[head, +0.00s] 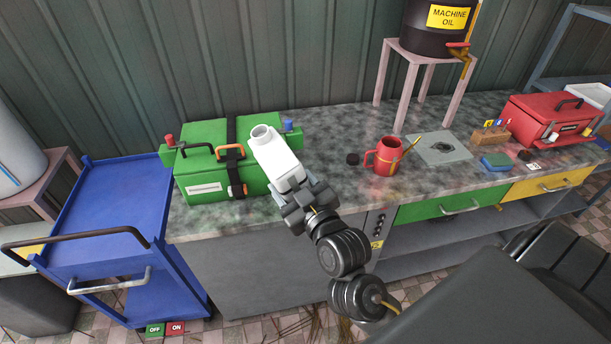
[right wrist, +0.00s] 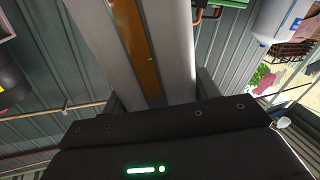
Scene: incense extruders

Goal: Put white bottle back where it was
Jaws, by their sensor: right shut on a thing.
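The white bottle (head: 274,156) is in my right gripper (head: 302,194), held tilted with its open neck toward the upper left. In the head view it overlaps the front right of the green case (head: 207,168); I cannot tell how far above the workbench it is. In the right wrist view the bottle (right wrist: 182,45) rises between the fingers of my right gripper (right wrist: 158,95), with a brown strip along its side. My left gripper is not in view.
The grey workbench (head: 335,180) holds a red mug (head: 383,158) with a brush, a metal plate (head: 445,150) and a red toolbox (head: 545,122). A black machine oil barrel (head: 425,35) stands on a pink stand (head: 402,85). A blue cart (head: 120,215) is at the left.

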